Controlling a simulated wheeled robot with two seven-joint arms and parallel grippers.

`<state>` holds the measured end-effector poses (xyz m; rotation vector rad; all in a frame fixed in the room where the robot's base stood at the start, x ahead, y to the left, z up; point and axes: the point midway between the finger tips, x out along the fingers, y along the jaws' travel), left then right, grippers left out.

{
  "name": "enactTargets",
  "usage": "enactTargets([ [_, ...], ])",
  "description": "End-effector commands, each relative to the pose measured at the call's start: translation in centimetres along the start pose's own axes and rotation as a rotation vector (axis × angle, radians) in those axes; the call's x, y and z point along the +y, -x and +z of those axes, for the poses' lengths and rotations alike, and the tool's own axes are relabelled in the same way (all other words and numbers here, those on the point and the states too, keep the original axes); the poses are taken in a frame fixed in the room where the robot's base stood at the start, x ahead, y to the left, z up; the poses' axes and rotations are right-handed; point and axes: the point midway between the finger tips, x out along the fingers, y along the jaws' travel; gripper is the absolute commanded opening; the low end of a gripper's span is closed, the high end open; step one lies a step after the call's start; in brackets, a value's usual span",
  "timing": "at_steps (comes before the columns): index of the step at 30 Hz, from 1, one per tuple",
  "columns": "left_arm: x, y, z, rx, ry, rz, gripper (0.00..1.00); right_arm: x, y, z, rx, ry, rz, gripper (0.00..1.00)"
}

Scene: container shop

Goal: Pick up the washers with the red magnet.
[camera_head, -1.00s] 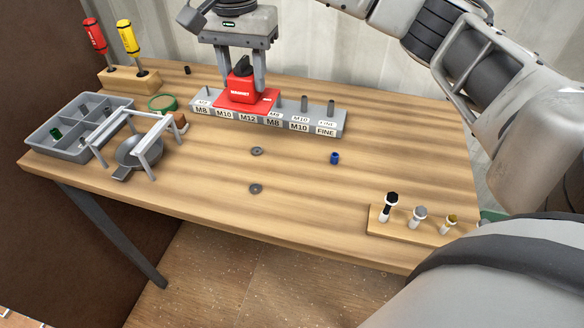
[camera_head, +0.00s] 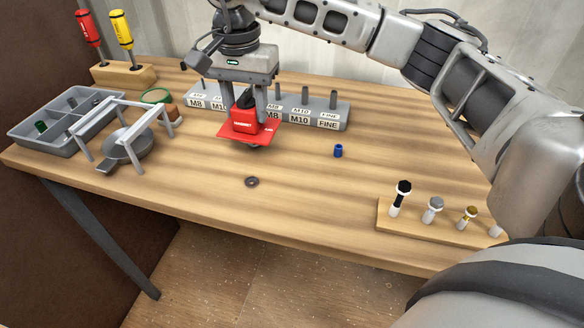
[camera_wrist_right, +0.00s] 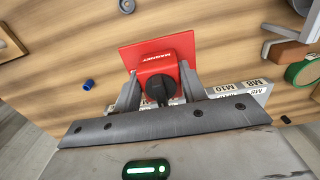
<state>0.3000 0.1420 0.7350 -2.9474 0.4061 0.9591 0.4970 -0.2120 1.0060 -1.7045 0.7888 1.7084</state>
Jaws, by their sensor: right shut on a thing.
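My right gripper (camera_head: 246,98) is shut on the red magnet (camera_head: 240,123), a red block with a black knob and a flat red plate. The right wrist view also shows the magnet (camera_wrist_right: 165,75) between the fingers. The plate hangs low over the table, in front of the labelled rack. One dark grey washer (camera_head: 252,182) lies flat on the table nearer to me, apart from the magnet. A second washer (camera_head: 255,146) shows partly under the plate's front edge; I cannot tell whether it touches the magnet. My left gripper is not in view.
The grey labelled rack (camera_head: 337,110) stands behind the magnet. A blue cap (camera_head: 338,151) lies to the right, and a wooden bolt holder (camera_head: 411,218) at front right. A grey tray (camera_head: 22,140) and a small stand (camera_head: 165,115) are at left. The table's front middle is clear.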

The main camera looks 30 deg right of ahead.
Motion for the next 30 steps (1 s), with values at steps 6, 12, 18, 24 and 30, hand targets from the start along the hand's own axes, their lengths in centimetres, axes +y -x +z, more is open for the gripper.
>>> enactTargets([
  [6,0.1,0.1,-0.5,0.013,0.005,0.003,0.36,0.0,-0.1,0.0,0.002,0.0,-0.004,0.02],
  [12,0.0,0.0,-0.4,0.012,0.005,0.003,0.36,0.0,-0.2,0.0,0.002,0.0,-0.004,0.02],
  [18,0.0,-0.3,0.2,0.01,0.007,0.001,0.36,-0.1,-0.9,0.0,0.001,0.0,-0.004,0.02],
  [24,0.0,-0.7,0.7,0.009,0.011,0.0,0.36,-0.1,-1.7,0.0,0.001,0.0,-0.004,0.02],
  [30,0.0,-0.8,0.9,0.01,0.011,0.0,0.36,-0.1,-2.3,-0.1,0.002,0.0,-0.004,0.02],
])
